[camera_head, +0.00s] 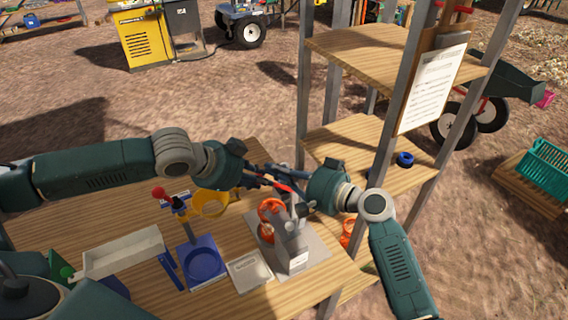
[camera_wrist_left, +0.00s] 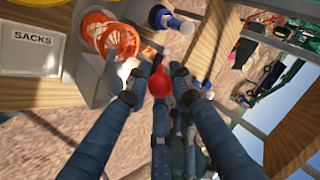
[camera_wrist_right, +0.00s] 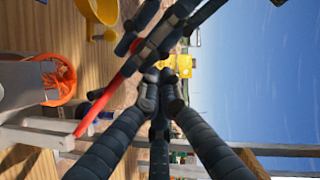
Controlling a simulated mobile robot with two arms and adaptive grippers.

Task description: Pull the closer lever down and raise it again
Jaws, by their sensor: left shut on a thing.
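The grey closer machine (camera_head: 290,240) with orange wheels stands at the right of the wooden table. Its red lever (camera_head: 284,187) reaches up between my two grippers. My left gripper (camera_head: 272,180) is shut on the lever's round red end (camera_wrist_left: 160,83), which shows between its fingertips in the left wrist view. In the right wrist view the red lever shaft (camera_wrist_right: 97,115) slants up to my left gripper's dark fingers. My right gripper (camera_wrist_right: 160,77) is close by at the right; its fingertips are near each other, with nothing clearly between them.
A blue stand with a red-knobbed post (camera_head: 158,192), a yellow funnel (camera_head: 210,205), a white bin (camera_head: 124,252) and a SACKS tray (camera_head: 249,272) share the table (camera_head: 225,298). A shelf rack (camera_head: 365,142) stands close behind my right gripper.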

